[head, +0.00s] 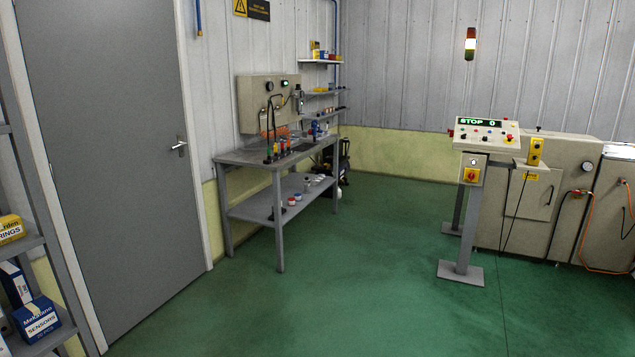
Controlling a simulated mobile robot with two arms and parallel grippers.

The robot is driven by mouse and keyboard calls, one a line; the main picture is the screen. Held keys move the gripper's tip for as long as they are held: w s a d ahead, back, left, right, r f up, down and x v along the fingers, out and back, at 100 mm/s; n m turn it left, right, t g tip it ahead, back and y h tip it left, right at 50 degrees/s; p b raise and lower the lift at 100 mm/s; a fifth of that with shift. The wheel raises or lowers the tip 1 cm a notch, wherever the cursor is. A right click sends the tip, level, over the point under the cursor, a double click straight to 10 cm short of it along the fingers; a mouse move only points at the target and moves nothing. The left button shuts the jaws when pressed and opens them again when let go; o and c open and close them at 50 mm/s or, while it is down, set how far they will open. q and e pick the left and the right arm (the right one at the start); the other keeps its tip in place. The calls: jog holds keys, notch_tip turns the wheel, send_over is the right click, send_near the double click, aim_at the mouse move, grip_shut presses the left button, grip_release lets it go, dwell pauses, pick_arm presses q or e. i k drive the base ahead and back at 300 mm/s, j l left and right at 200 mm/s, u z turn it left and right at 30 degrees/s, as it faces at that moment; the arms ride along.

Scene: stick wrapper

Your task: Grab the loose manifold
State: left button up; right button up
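I cannot make out a loose manifold for certain. A grey workbench (240,157) stands against the left wall, with several small tools and parts on its top that are too small to name surely. A beige panel box (252,100) is mounted on the wall above it. Several small round items (291,201) sit on the bench's lower shelf. Neither of my grippers is in view.
A grey door (100,150) is at the left, beside a shelf rack with boxes such as a blue sensors box (38,322). A control console (486,135) and beige machine (575,165) stand at the right. The green floor (370,270) between is clear.

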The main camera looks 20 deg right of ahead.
aim_at(314, 184)
jog(key=i+l+z, duration=0.25)
jog(key=i, duration=0.15)
jog(key=i+l+z, duration=0.25)
jog(key=i, duration=0.2)
jog(key=i+z, duration=0.5)
jog(key=i, duration=4.3)
jog(key=i+u, duration=0.1)
jog(key=i, duration=0.4)
jog(key=i+l+u, duration=0.15)
jog(key=i, duration=0.4)
jog(key=i+l+u, duration=0.1)
jog(key=i, duration=0.4)
jog(key=i+l+u, duration=0.15)
jog(key=i, duration=0.35)
